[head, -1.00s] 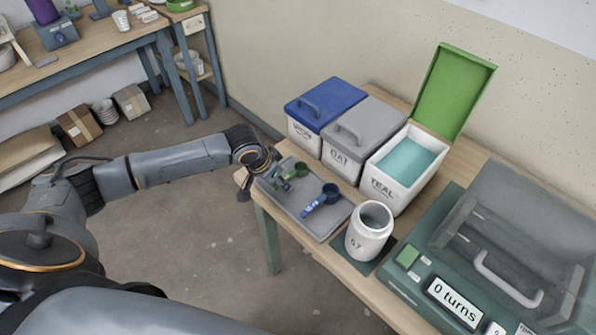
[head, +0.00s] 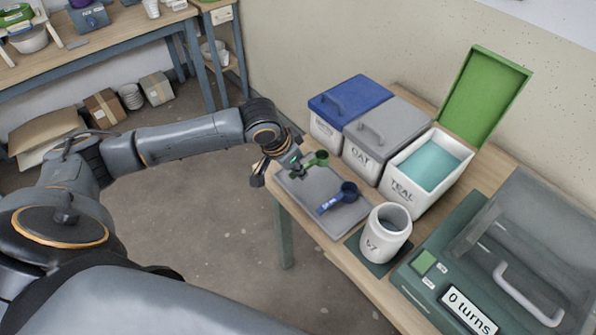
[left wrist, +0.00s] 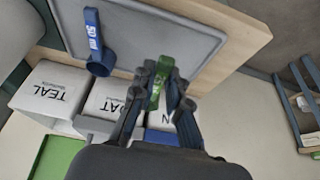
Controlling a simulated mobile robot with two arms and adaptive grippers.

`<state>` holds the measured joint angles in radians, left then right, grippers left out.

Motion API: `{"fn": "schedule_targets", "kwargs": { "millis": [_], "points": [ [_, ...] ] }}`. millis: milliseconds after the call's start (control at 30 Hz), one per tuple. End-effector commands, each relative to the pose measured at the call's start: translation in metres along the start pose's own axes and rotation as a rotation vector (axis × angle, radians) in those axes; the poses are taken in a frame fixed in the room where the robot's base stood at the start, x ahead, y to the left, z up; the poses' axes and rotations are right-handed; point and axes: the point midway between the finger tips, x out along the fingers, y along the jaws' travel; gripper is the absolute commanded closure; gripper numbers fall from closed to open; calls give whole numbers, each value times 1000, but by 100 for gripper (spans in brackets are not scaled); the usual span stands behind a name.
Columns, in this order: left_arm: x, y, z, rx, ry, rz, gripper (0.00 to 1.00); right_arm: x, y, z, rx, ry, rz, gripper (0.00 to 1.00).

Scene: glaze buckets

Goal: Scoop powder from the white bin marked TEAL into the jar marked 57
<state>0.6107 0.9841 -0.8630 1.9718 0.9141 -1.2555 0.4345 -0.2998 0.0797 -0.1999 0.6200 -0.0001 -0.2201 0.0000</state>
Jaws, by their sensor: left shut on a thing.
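The white bin marked TEAL (head: 402,192) stands with its green lid (head: 486,95) open and teal powder (head: 430,166) inside. The white jar marked 57 (head: 385,238) stands open on a dark green pad in front of the bin. My left gripper (head: 296,167) is shut on the green scoop (head: 317,159) and holds it over the left end of the grey tray. The scoop also shows between the fingers in the left wrist view (left wrist: 157,88). A blue scoop (head: 341,198) lies on the tray (head: 325,222). My right gripper is not in view.
A blue-lidded bin (head: 345,100) and a grey-lidded bin marked OAT (head: 385,135) stand shut left of the TEAL bin. A green machine (head: 450,270) with a clear cover and a "0 turns" display is right of the jar.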

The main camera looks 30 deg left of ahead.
Motion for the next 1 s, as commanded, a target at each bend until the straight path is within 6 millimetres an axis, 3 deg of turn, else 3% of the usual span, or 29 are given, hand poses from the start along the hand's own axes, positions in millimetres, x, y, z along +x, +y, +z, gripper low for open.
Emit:
{"fn": "schedule_targets", "kwargs": {
  "millis": [100, 300, 500, 1000],
  "points": [
    [-35, 19, 3, 6, 5, 0, 100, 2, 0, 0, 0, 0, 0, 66],
    [-65, 55, 26, 5, 3, 1, 100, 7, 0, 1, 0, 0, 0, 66],
    [-85, 78, 38, 2, 2, 1, 100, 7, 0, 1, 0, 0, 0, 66],
    [-118, 85, 32, -1, 1, 0, 100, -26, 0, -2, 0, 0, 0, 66]
  ]
}}
